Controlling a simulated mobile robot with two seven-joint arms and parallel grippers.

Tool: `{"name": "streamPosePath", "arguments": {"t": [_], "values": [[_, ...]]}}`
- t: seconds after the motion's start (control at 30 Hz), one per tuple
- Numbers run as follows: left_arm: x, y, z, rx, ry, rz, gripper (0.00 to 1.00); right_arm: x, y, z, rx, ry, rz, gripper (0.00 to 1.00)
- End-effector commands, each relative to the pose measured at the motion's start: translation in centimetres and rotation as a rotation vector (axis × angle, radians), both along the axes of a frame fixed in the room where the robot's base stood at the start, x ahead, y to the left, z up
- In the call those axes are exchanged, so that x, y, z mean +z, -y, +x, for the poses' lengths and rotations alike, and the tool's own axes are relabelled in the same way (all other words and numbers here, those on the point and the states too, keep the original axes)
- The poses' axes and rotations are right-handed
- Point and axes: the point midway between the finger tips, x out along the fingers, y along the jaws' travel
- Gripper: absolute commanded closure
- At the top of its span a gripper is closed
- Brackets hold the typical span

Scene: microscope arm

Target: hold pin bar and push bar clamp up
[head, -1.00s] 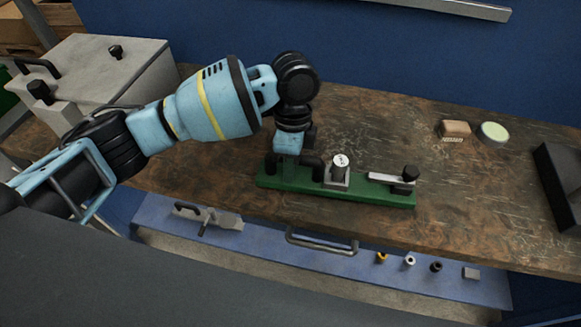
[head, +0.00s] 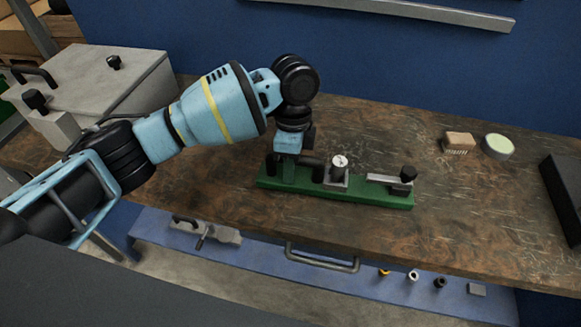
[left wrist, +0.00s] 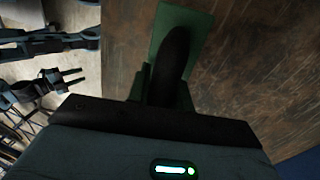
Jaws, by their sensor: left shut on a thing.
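A green base (head: 340,195) lies on the bench near its front edge. At its right end is a pale bar clamp (head: 382,180) with a black knob (head: 408,173). A grey block with a round white-faced part (head: 340,162) stands mid-base. My left gripper (head: 288,165) points down over the left end of the base, shut on a part there. A dark bar sticks out beside it towards the grey block. In the left wrist view a dark, round-ended bar (left wrist: 176,55) runs over the green base; the grip itself is hidden. My right gripper (left wrist: 76,77) shows small there, its fingers apart.
A grey box (head: 110,85) stands at the back left. A brush (head: 459,141) and a round pale green tin (head: 498,146) lie at the right, with a dark box (head: 566,195) beyond. A blue shelf (head: 330,268) below holds several small parts. The bench behind the base is clear.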

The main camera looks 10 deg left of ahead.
Motion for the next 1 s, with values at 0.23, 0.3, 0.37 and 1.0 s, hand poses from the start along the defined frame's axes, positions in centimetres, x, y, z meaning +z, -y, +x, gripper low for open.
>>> {"name": "streamPosePath", "arguments": {"t": [0.23,0.3,0.37,1.0], "values": [[0.29,0.08,0.10,0.000,0.004,-0.004,1.00,0.04,0.01,0.04,0.000,0.001,0.000,0.64],[0.28,0.08,0.10,0.000,0.004,-0.004,1.00,0.04,0.01,0.04,0.001,0.001,0.000,0.64],[0.26,0.08,0.10,0.000,0.004,-0.004,1.00,0.04,0.02,0.02,0.001,0.001,0.000,0.64],[-0.47,0.08,0.10,0.000,0.003,-0.004,1.00,-0.10,0.30,-0.10,0.010,-0.001,-0.007,0.64]]}}
